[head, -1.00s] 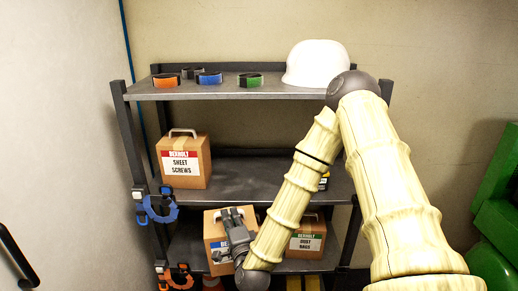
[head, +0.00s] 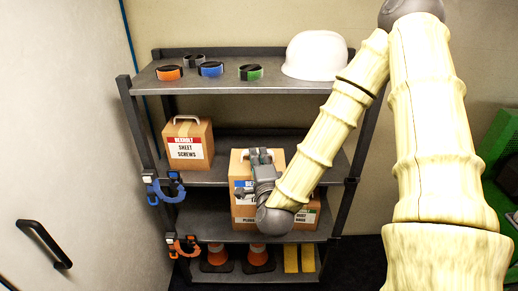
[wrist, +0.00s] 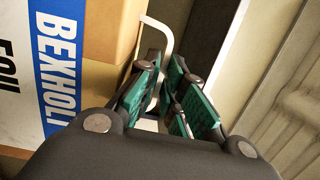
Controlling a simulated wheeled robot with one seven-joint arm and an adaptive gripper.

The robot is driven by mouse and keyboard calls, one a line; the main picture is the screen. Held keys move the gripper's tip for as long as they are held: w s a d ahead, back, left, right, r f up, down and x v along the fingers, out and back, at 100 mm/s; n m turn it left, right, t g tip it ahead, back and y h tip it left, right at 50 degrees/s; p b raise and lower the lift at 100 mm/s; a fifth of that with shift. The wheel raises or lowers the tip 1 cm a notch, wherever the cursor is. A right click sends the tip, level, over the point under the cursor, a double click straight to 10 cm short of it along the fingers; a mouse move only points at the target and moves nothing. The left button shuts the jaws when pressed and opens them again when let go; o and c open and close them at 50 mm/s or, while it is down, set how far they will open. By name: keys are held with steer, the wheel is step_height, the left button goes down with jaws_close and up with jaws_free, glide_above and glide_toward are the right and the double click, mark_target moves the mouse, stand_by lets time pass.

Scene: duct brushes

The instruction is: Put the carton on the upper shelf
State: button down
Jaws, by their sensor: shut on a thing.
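The carton (head: 240,168) is brown with a blue-banded label and a white handle. My gripper (head: 259,155) is at its top, partly covering its front and label in the head view. In the wrist view my gripper (wrist: 172,95) is shut on the carton's white handle (wrist: 163,35), and the label on the carton (wrist: 105,35) reads BEXHOLT. The carton appears upright in front of the middle shelves. Whether it touches a shelf is unclear. The upper shelf (head: 225,87) is at the top of the grey rack.
The upper shelf holds several coloured bands (head: 211,69) and a white helmet (head: 316,56). A red-labelled sheet screws carton (head: 188,145) stands on the shelf below. A green-labelled carton (head: 307,216) is lower, partly hidden. Clamps (head: 165,187) hang on the left post. Cones (head: 257,257) stand at the bottom.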

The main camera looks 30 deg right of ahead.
steer(key=shift+w+d+r, duration=0.15)
steer(key=shift+w+d, duration=0.35)
steer(key=shift+w, duration=0.2)
steer(key=shift+w+d+r, duration=0.15)
steer(key=shift+w+d, duration=0.3)
steer(key=shift+w, duration=0.25)
steer(key=d+f+p+x, duration=0.1)
steer(key=x, duration=1)
steer(key=s+d+f+p+x, duration=0.1)
steer(key=d+f+x, duration=0.1)
steer(key=x, duration=0.9)
steer(key=shift+d, duration=0.3)
steer(key=shift+s+f+b, duration=0.1)
steer(key=shift+f+b, duration=0.25)
steer(key=shift+f, duration=0.2)
stand_by(0.8)
steer(key=c, duration=1.5)
jaws_free()
steer(key=shift+s, duration=0.1)
steer(key=shift+o, duration=0.2)
steer(key=shift+a, duration=0.1)
